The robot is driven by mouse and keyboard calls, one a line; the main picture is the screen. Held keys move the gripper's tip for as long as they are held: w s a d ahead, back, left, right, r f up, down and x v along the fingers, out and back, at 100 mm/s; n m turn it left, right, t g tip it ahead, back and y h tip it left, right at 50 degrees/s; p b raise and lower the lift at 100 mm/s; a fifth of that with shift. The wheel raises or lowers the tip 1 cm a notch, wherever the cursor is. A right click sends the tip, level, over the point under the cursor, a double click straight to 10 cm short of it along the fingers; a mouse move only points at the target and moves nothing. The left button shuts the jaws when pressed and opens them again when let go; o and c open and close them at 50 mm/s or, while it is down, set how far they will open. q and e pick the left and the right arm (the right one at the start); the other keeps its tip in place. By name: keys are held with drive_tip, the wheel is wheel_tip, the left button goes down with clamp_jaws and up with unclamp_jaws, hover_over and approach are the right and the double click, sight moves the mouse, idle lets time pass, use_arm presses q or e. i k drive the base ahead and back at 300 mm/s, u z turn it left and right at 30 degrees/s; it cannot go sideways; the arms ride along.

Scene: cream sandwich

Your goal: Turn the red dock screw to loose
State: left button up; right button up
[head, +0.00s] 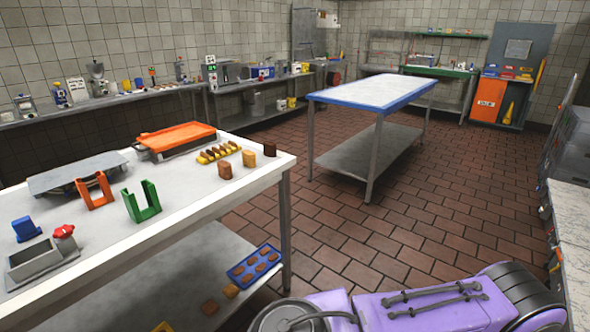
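A red knob-like screw (64,231) sits on top of the far right corner of a grey metal dock (38,263). The dock stands near the front left of the white-topped table (178,209). Whether the screw is tight or loose cannot be told from here. Neither of my grippers is in view. A purple arm part of mine crosses the bottom right, well apart from the dock.
Near the dock stand a blue block (26,229), a green U-shaped holder (141,202) and an orange one (94,191). A blue tray (233,270) lies on the lower shelf. A blue-edged table (372,90) stands beyond open brick floor (400,210).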

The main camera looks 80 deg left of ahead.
sight(65, 231)
drive_tip(key=u, duration=4)
